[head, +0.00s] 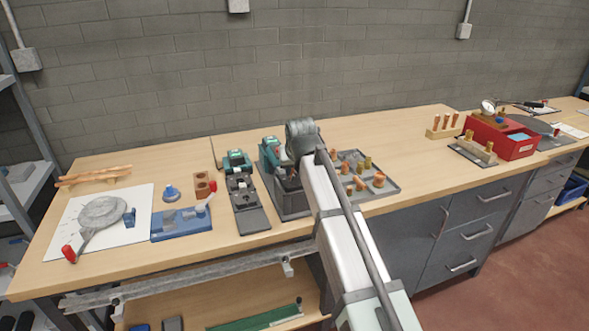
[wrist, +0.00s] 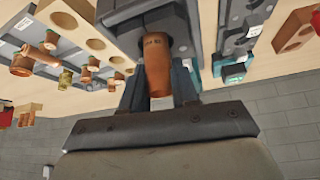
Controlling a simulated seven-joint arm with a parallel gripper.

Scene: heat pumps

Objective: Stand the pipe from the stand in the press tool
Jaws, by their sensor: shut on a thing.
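My gripper (wrist: 157,90) is shut on a short copper pipe (wrist: 156,60), with one blue-grey finger on each side of it. The pipe's far end is at the dark grey press tool (wrist: 145,12) in the wrist view; I cannot tell whether it is inside or just in front of it. In the head view the press tool (head: 287,205) is a grey body with green parts, beside my arm, which hides most of the gripper and pipe. A pale wooden stand with round holes (wrist: 72,8) is left of the press tool in the wrist view.
A tray of copper and brass fittings (head: 391,190) lies right of my arm. A second grey-green tool (head: 248,218) stands close on the left. Further right are a wooden rack with upright copper pipes (head: 434,133) and a red box (head: 520,148).

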